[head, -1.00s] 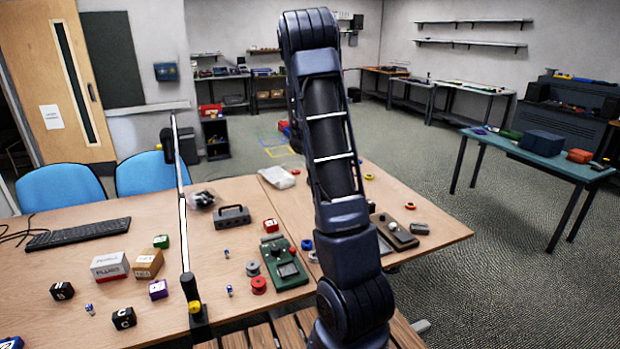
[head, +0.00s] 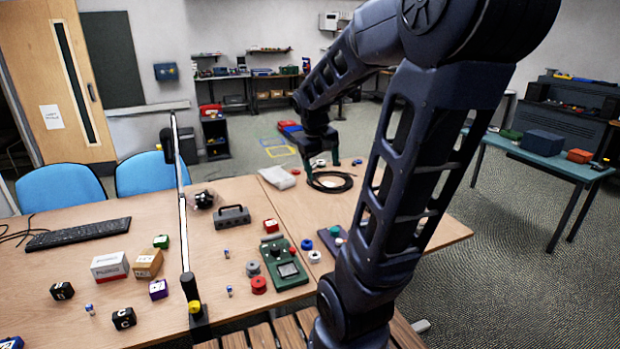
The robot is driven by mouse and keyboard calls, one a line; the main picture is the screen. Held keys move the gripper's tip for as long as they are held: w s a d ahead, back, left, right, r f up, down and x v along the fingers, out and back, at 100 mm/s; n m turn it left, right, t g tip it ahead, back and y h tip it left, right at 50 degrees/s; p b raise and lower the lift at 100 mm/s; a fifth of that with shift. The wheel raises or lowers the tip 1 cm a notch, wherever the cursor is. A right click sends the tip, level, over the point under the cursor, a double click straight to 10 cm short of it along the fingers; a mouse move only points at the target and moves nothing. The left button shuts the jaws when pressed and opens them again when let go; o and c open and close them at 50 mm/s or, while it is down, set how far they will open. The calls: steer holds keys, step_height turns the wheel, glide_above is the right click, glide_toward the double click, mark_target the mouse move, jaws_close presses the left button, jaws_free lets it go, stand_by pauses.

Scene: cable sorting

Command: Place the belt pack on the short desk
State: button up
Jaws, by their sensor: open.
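I cannot tell for sure which object is the belt pack, or which desk is the short one. A grey box with a handle (head: 232,217) stands on the wooden desk (head: 215,270). A green device with a small screen (head: 285,266) lies to its right. My gripper (head: 321,168) points down over the far part of the desk, open, with nothing seen between its fingers. It is close to a dark cable coil (head: 331,182); I cannot tell if they touch. My arm hides much of the desk's right side.
A teal table (head: 545,165) at the right holds a dark blue box (head: 543,142) and an orange box (head: 579,156). Spools, small cubes, two boxes and a keyboard (head: 78,233) lie on the desk. A thin upright post (head: 181,200) rises at its front.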

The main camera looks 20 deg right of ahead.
steer(key=s+a+r+m+t+y, duration=0.1)
steer(key=s+a+r+t+y, duration=0.1)
steer(key=s+a, duration=0.7)
steer(key=s+r+t, duration=0.1)
steer(key=s, duration=0.2)
steer(key=shift+s+y, duration=0.15)
steer(key=shift+y, duration=0.15)
